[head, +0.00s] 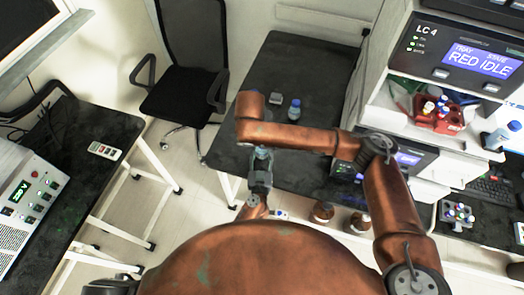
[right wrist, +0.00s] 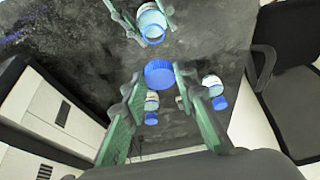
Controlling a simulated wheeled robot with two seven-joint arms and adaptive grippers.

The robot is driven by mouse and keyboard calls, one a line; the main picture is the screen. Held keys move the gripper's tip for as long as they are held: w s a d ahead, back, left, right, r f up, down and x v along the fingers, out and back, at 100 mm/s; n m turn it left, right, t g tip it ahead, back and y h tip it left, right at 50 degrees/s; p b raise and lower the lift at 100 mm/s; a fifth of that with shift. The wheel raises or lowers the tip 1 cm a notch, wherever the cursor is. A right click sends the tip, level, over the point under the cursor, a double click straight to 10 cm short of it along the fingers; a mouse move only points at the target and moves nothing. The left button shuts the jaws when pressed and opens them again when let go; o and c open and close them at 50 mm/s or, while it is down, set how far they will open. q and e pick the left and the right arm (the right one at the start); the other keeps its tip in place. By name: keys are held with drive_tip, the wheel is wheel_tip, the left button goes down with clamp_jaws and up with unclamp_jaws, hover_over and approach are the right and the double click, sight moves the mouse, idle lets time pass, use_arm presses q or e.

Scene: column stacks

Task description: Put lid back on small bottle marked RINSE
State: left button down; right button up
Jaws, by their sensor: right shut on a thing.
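My right gripper (right wrist: 158,82) is shut on a blue lid (right wrist: 158,73), held between its fingertips above the dark table. My right arm crosses the head view and hides this gripper there. A small pale bottle (right wrist: 151,22) with blue at its lower end is at the top of the right wrist view, just above the lid in the picture and apart from it. My left gripper (head: 262,160) points away from my body near the table's front edge. Its fingers are on both sides of that bottle in the right wrist view. The bottle's marking is not readable.
A blue-capped bottle (head: 295,111) stands on the dark table (head: 310,65), beside a small grey object (head: 275,98). Another blue-capped bottle (right wrist: 212,84) shows in the right wrist view. An instrument (head: 465,60) and a red rack (head: 437,118) are at the right. A chair (head: 185,90) stands left.

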hover_over(262, 149)
drive_tip(key=shift+w+a+f, duration=0.1)
drive_tip(key=shift+w+f, duration=0.1)
drive_tip(key=shift+f, duration=1.05)
drive_tip(key=shift+w+a+f, duration=0.1)
drive_tip(key=shift+w+f, duration=0.05)
drive_tip(key=shift+f, duration=1.05)
drive_tip(key=shift+f, duration=0.9)
drive_tip(key=shift+f, duration=0.55)
